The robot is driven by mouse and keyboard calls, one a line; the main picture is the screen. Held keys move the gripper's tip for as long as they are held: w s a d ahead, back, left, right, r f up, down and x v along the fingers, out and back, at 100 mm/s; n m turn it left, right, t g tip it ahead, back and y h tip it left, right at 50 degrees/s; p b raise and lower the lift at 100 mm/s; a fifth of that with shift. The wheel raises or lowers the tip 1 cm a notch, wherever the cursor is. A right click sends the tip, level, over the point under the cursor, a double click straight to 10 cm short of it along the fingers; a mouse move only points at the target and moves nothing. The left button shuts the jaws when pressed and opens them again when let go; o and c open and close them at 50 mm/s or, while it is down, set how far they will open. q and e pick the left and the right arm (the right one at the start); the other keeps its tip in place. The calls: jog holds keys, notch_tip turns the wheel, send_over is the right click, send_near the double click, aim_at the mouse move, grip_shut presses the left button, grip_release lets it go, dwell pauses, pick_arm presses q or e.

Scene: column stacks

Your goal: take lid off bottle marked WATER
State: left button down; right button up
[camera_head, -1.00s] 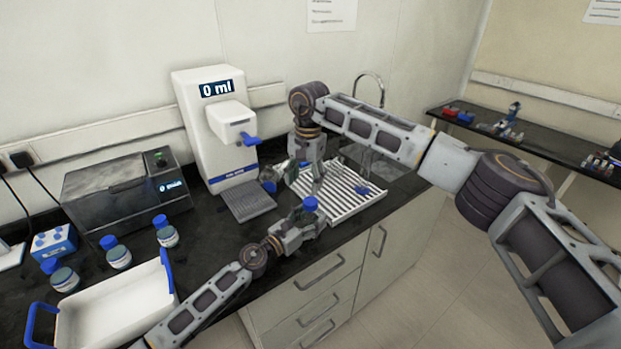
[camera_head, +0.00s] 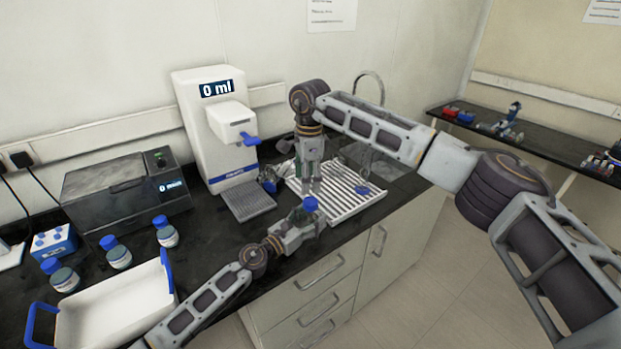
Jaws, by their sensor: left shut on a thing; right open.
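My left gripper (camera_head: 311,222) is shut on a bottle at the front edge of the counter. The bottle's blue lid (camera_head: 310,203) shows on top; its body is mostly hidden by the gripper, and no WATER marking is readable. My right gripper (camera_head: 313,188) is open and empty. It points down just above the blue lid, and I cannot tell whether its fingertips touch the lid.
A white drying rack (camera_head: 352,208) lies behind the grippers, with a small blue item (camera_head: 362,190) on it. A white dispenser (camera_head: 208,130) reads 0 ml. Several blue-capped bottles (camera_head: 118,257) stand behind a white tray (camera_head: 115,312) at left. A dark appliance (camera_head: 120,190) stands behind them.

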aim_at(311, 201)
jog(key=m, duration=0.5)
jog(key=shift+d, duration=0.2)
jog(key=m, duration=0.4)
jog(key=shift+d+m, duration=0.15)
jog(key=shift+m, duration=0.15)
jog(key=m, duration=0.4)
jog(key=shift+s+m, duration=0.1)
jog(key=shift+m, duration=0.3)
jog(key=shift+d+m, duration=0.1)
jog(key=shift+m, duration=1.8)
jog(key=shift+f, duration=0.1)
jog(key=shift+f, duration=3.9)
